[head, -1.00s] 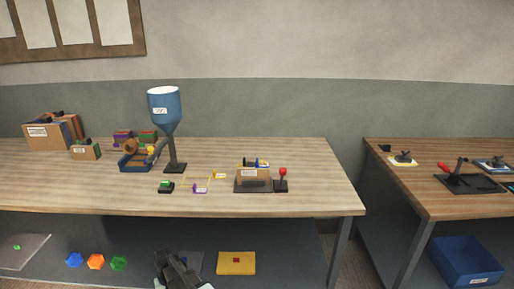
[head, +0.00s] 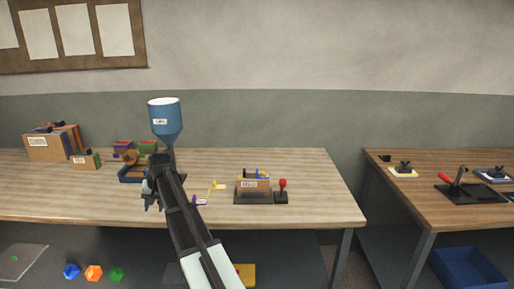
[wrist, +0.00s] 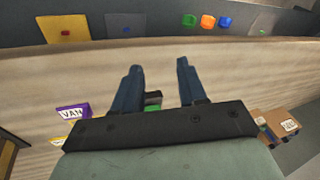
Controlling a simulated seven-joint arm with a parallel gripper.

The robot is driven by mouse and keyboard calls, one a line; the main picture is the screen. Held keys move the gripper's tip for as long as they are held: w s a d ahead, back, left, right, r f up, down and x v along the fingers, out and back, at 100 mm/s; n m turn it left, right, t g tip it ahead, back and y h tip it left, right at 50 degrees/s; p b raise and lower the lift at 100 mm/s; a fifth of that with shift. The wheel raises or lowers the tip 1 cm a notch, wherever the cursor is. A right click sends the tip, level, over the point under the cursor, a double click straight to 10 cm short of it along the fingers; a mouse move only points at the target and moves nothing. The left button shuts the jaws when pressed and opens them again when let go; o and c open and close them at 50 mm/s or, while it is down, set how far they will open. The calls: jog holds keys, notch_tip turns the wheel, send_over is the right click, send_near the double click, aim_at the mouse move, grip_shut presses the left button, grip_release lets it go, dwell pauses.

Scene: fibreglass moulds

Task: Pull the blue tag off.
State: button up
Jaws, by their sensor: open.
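I cannot make out a blue tag for certain. A purple tag (head: 199,202) lettered "VAN" in the wrist view (wrist: 73,112) and a yellow tag (head: 218,187) lie by a thin yellow line on the left bench. A small blue piece (head: 262,174) sits on a labelled cardboard box (head: 254,187); its kind is too small to tell. My gripper (head: 154,203) is open and empty, pointing down over the bench left of the purple tag. In the wrist view a small green-topped block (wrist: 152,97) shows between its fingers, partly hidden.
A blue hopper (head: 165,118) stands behind my gripper, beside a blue tray (head: 132,174). A red-knobbed lever (head: 282,186) is right of the cardboard box. Larger boxes (head: 48,145) stand far left. The bench's right end is clear.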

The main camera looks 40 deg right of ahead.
jog(key=d+r, duration=0.6)
jog(key=r, duration=0.2)
notch_tip(320, 180, up, 8)
jog(key=m+h, duration=0.3)
jog(key=h, duration=0.2)
send_over(257, 170)
jog(key=s+a, duration=0.4)
jog(key=shift+g, duration=0.3)
jog(key=x, duration=1.2)
jog(key=shift+a+f, duration=0.15)
jog(key=shift+f, duration=0.2)
grip_shut()
